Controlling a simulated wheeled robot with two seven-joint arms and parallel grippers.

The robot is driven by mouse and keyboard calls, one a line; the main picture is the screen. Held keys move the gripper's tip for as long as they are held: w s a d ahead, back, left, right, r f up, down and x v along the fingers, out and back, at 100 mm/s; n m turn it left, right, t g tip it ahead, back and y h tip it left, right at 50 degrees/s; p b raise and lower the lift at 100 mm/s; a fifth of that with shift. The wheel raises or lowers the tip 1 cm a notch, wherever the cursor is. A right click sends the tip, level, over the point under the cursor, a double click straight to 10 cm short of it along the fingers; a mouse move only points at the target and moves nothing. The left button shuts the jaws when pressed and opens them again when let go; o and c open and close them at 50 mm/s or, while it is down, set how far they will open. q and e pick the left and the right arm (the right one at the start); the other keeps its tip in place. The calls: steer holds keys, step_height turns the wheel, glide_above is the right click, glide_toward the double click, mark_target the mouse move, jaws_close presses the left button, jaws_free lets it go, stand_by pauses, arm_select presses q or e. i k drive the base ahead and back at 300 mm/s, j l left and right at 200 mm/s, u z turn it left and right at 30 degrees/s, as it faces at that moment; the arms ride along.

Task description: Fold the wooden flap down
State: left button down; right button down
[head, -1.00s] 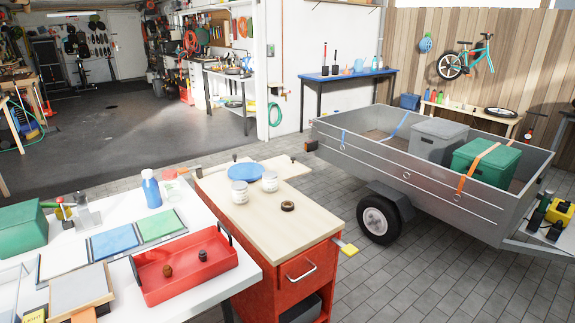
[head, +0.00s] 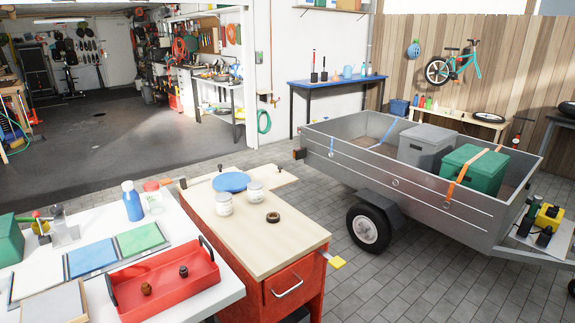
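A red workshop cart (head: 294,290) with a pale wooden top (head: 262,244) stands in the middle of the head view. At its far end is a pale wooden panel (head: 277,178), which looks like the flap. It appears about level with the top, but its exact angle is hard to tell. A blue round disc (head: 231,182) lies near the seam and partly covers it. Two white jars (head: 224,203) and a dark ring (head: 273,217) are on the top. A yellow-ended piece (head: 337,262) sticks out from the cart's right side. Neither gripper is in view.
A white table at left holds a red tray (head: 180,298), a blue bottle (head: 132,203), a red-lidded jar (head: 153,197) and blue and green panels (head: 92,257). A grey trailer (head: 400,187) with boxes stands at right. Paved floor (head: 365,285) is free between cart and trailer.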

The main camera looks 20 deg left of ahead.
mark_target(273, 177)
steer(key=i+l+z, duration=0.2)
steer(key=i, duration=0.65)
steer(key=i+l+z, duration=0.25)
steer(key=i, duration=0.65)
steer(key=j, duration=0.1)
